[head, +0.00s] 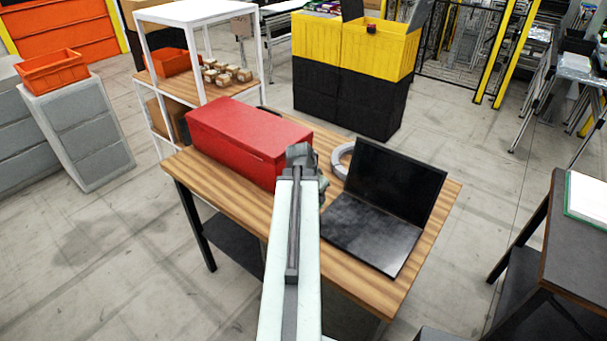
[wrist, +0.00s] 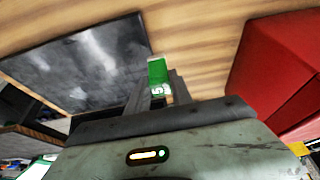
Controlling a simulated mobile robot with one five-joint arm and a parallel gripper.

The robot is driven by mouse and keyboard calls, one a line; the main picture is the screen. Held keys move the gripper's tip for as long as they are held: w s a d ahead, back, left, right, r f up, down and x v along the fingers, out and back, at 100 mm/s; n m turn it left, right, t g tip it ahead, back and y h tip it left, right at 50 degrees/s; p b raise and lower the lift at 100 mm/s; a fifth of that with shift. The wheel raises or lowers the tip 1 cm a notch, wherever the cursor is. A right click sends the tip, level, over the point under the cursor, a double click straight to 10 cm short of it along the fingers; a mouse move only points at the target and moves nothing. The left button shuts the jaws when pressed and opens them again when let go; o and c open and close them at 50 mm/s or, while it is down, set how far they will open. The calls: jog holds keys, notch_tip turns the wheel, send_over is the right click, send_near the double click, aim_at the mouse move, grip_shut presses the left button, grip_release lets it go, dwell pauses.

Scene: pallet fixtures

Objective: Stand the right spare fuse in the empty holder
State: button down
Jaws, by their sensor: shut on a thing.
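A green fuse (wrist: 157,72) with a white band and a dark figure shows in the wrist view. It stands out beyond my gripper (wrist: 160,90), whose dark jaws are shut on its lower part. In the head view my arm reaches over the wooden table, and my gripper (head: 302,165) is between the red box and the laptop. The fuse is hidden there by my arm. I cannot make out a holder or another spare fuse in either view.
The red box (head: 245,138) stands close on the left, also at right in the wrist view (wrist: 285,75). An open laptop (head: 372,232) lies on the right. Bare wooden tabletop (head: 245,210) shows at the front left.

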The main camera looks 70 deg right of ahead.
jog(key=w+d+f+b, duration=0.1)
jog(key=w+d, duration=0.1)
jog(key=d, duration=0.2)
jog(key=w+d+f+b, duration=0.2)
jog(key=d, duration=0.2)
jog(key=w+d+f+b, duration=0.2)
jog(key=d, duration=0.3)
jog(key=shift+w+d+f, duration=0.1)
jog(key=shift+w+f, duration=0.1)
jog(key=shift+f, duration=0.05)
jog(key=shift+r, duration=0.25)
jog(key=shift+f, duration=0.2)
jog(key=c, duration=1.1)
grip_release()
jog(key=shift+c, duration=0.2)
jog(key=shift+r, duration=0.1)
